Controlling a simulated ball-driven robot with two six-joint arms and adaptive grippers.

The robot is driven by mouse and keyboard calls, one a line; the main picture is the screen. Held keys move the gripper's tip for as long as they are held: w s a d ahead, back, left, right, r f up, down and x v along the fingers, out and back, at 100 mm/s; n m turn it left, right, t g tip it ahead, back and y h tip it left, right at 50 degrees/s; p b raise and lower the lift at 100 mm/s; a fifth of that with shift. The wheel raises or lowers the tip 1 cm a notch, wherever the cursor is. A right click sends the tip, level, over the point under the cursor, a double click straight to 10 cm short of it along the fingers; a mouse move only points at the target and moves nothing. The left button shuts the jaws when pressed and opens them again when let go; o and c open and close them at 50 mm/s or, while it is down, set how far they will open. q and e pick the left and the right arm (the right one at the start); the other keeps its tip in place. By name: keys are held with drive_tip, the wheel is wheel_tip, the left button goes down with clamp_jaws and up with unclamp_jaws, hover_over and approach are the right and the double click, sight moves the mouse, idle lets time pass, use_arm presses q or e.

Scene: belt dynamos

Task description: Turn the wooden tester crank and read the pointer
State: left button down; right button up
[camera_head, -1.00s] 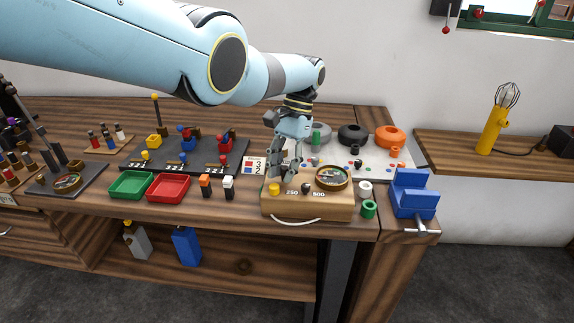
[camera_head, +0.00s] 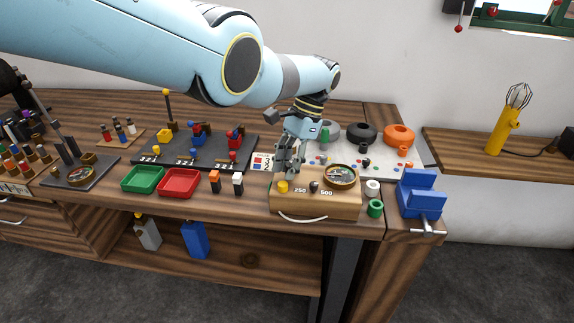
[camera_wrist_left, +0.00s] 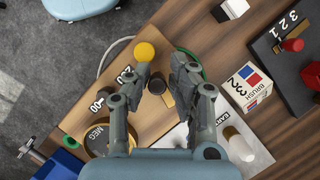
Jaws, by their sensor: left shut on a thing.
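The wooden tester (camera_head: 345,204) stands at the table's front edge, with 250 and 500 marked on top. It also shows in the wrist view (camera_wrist_left: 85,110). Its round brass-rimmed dial (camera_head: 341,176) sits at the right; the pointer is too small to read. In the wrist view the dial (camera_wrist_left: 97,143) is partly covered by a finger. A yellow knob (camera_head: 283,186) and a dark knob (camera_head: 314,186) sit in front. My left gripper (camera_head: 287,165) is over the tester's back left, its fingers around a small dark crank knob (camera_wrist_left: 157,84). The fingers hide most of the crank.
Green and red trays (camera_head: 178,183) lie left of the tester. A blue vise (camera_head: 419,193) is at the right corner. White and green rings (camera_head: 375,208) stand close beside the tester. Behind is a pale board with grey, black and orange rings (camera_head: 399,136).

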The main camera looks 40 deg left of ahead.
use_arm(q)
drive_tip(key=shift+w+r, duration=0.2)
drive_tip(key=shift+w, duration=0.1)
drive_tip(key=c, duration=1.5)
unclamp_jaws()
drive_tip(key=shift+d, duration=0.1)
drive_tip(key=shift+o, duration=1.4)
drive_tip(key=shift+f, duration=0.15)
drive_tip(key=shift+s, duration=0.1)
drive_tip(key=shift+r, duration=0.2)
drive_tip(key=v, duration=1.1)
drive_tip(key=shift+w+r, duration=0.25)
drive_tip(key=shift+r, duration=0.05)
